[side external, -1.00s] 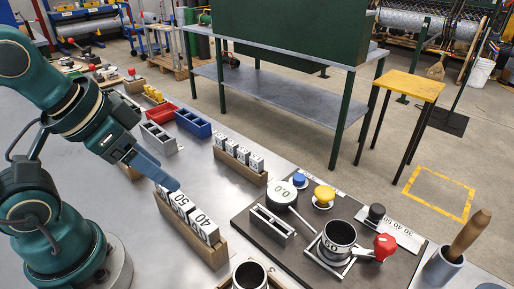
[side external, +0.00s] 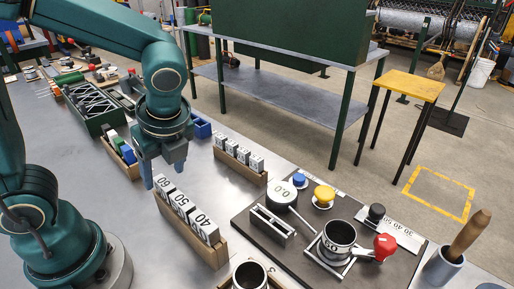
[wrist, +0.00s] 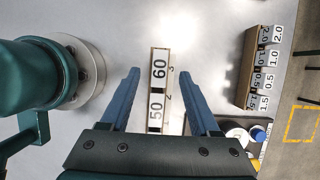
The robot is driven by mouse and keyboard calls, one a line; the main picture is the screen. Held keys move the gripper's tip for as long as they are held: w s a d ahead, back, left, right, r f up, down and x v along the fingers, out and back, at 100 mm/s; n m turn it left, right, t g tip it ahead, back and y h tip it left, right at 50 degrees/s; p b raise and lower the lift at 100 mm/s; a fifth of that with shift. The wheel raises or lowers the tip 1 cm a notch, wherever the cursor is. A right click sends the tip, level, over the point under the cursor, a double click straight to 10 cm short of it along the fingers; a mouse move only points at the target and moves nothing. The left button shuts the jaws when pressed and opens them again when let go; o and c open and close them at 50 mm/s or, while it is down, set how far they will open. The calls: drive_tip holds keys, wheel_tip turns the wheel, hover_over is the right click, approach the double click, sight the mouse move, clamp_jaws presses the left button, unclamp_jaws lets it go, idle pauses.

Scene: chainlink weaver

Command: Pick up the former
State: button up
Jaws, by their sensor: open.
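White blocks marked 60, 50 and 40 stand in a row in a wooden rack (side external: 212,252); they look like the formers, though the task names no number. The 60 block (side external: 164,187) is at the far end, beside the 50 block (side external: 182,205) and the 40 block (side external: 204,227). My gripper (side external: 164,180) points down over the rack's far end, open and empty. In the wrist view, the 60 block (wrist: 160,66) lies between my gripper's (wrist: 158,74) spread fingers, with clear gaps on both sides. I cannot tell the fingertips' exact height.
A second wooden rack (side external: 238,169) holds several smaller numbered blocks. A dark board (side external: 262,238) carries a cylinder marked 60 (side external: 339,236), a red knob (side external: 385,246) and a dial (side external: 282,192). A green tray (side external: 92,108) stands at the back left. Bare table lies left of the former rack.

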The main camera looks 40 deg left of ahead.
sight(164, 182)
drive_tip(key=shift+x, duration=2.3)
clamp_jaws()
